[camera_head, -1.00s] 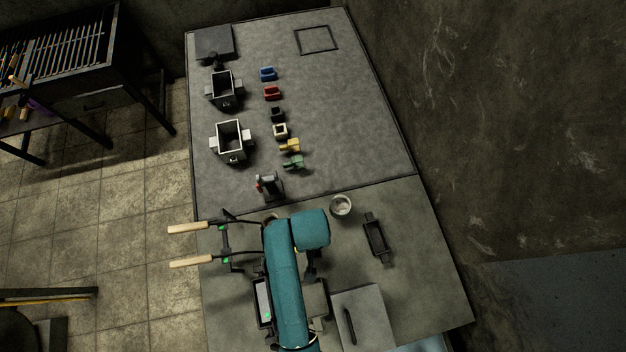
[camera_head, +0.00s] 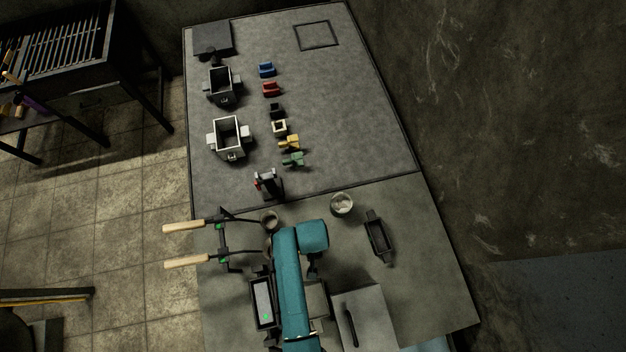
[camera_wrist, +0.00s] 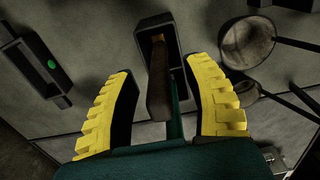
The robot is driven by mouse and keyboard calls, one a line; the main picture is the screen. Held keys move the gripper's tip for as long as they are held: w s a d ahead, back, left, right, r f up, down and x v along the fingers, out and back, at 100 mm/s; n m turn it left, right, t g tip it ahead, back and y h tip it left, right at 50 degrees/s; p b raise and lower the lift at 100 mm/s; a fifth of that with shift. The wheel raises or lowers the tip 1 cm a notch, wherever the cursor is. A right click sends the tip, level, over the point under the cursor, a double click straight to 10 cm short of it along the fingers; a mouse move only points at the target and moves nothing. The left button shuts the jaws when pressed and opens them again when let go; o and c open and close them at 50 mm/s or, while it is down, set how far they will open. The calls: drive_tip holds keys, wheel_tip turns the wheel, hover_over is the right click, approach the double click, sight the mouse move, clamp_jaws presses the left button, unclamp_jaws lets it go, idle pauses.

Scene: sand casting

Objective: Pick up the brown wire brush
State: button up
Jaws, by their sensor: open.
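The brown wire brush (camera_wrist: 158,80) shows in the wrist view. Its long handle points toward me, and its far end lies within a dark open box-like holder (camera_wrist: 142,28). My gripper (camera_wrist: 162,92) is open, with one yellow ribbed finger on each side of the brush and a visible gap to both. I cannot tell the height between fingers and brush. In the head view my teal arm covers the area, and I cannot make out the brush there.
Ladle cups (camera_wrist: 248,42) stand close to the right finger. A rack (camera_head: 222,240) carries wooden handles (camera_head: 186,262) over the table's left edge. Small coloured blocks (camera_head: 271,89) stand farther back.

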clamp_jaws()
